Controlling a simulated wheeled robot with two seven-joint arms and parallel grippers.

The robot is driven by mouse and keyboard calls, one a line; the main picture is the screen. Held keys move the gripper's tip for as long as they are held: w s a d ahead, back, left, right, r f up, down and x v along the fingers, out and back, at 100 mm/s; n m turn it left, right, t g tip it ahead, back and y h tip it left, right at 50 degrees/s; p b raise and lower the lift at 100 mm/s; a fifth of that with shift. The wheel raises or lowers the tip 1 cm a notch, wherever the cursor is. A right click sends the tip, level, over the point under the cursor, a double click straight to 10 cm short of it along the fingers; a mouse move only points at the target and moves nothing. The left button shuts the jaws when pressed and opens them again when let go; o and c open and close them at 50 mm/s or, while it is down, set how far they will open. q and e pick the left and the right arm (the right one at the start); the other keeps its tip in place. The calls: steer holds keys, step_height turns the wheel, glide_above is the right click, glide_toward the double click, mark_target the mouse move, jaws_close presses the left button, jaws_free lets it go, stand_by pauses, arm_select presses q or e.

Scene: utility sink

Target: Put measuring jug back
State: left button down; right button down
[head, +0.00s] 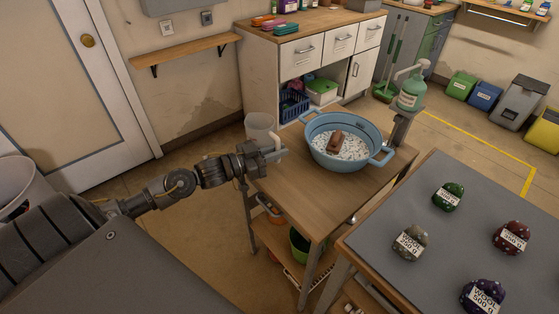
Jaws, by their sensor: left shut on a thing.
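A pale grey, see-through measuring jug (259,124) is at the back left corner of the wooden table, left of the blue basin. It looks upright, and its lower part is hidden behind my gripper. My left gripper (277,152) is shut on the jug at its near side. I cannot tell whether the jug's base touches the table. My right gripper is not in view.
A blue two-handled basin (374,133) with white speckled contents and a brown block (339,142) stands on the wooden table (296,188). A green pump bottle (411,92) is behind it. A grey table (393,203) with several labelled wool balls is at right.

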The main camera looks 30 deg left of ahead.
mark_target(276, 162)
arm_select(q)
steer(key=f, duration=0.3)
steer(key=shift+w+d, duration=0.25)
steer(key=shift+w, duration=0.1)
steer(key=shift+s+f, duration=0.1)
steer(key=shift+f, duration=0.35)
steer(key=c, duration=1.5)
jaws_free()
steer(key=shift+f, duration=0.1)
steer(key=shift+o, duration=0.2)
steer(key=v, duration=1.2)
